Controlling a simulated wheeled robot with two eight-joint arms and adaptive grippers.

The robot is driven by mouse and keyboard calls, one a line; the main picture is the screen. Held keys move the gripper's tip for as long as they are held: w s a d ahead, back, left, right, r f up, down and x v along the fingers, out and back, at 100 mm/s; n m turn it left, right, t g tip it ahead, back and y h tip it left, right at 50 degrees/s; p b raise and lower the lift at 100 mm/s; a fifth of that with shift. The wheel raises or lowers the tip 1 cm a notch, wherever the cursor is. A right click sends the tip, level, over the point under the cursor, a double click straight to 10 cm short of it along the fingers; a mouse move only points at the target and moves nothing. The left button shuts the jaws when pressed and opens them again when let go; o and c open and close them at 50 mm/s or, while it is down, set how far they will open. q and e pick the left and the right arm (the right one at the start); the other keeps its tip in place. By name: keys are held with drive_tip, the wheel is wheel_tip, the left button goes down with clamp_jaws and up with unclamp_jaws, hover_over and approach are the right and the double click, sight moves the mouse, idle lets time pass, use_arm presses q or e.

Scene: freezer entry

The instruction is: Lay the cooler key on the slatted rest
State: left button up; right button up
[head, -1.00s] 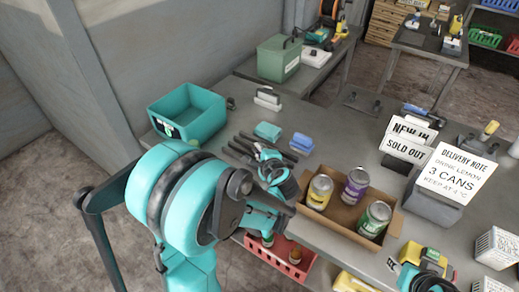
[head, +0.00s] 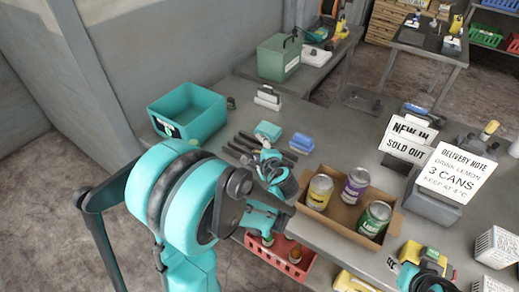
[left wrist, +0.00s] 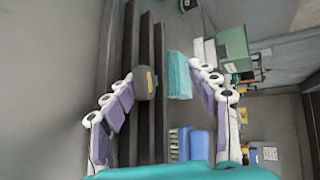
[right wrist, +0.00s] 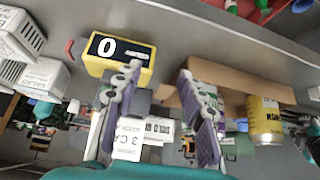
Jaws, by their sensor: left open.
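The slatted rest, several dark parallel bars, lies on the table behind my left gripper (head: 268,158) and runs upright through the left wrist view (left wrist: 115,40). A dark, rounded piece with a yellow band (left wrist: 145,83), probably the cooler key, shows over the bars in the left wrist view. It is between my open left fingers, nearer the left one, with no clear grip on it. I cannot tell whether it touches the bars. In the head view my gripper hides it. My right gripper (right wrist: 162,85) has its fingers apart, with nothing visibly held between them.
A carton of cans (head: 326,225) stands right of my left gripper. A teal bin (head: 190,115), a teal cloth (head: 268,130) and a blue block (head: 302,143) lie beyond. A yellow device (right wrist: 120,60) is close to my right fingers. Signs (head: 405,150) stand at right.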

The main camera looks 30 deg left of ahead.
idle(0.3)
use_arm(q)
drive_tip(key=s+r+p, duration=0.4)
drive_tip(key=r+p, duration=0.2)
drive_tip(key=r, duration=0.1)
drive_tip(key=shift+d+r+p, duration=0.2)
drive_tip(key=shift+d+p, duration=0.1)
drive_tip(key=shift+d, duration=0.15)
use_arm(e)
wheel_tip(320, 180, up, 6)
drive_tip(key=shift+r, duration=0.25)
use_arm(q)
drive_tip(key=shift+s, duration=0.15)
drive_tip(key=s+d+n+g+h+b, duration=0.1)
drive_tip(key=s+d+n+g+h, duration=0.1)
drive_tip(key=s+d+n+h, duration=0.7)
drive_tip(key=s+d+n, duration=0.3)
drive_tip(key=s+d, duration=0.1)
drive_tip(key=s, duration=0.1)
drive_tip(key=shift+s+r, duration=0.25)
use_arm(e)
drive_tip(key=shift+f, duration=0.7)
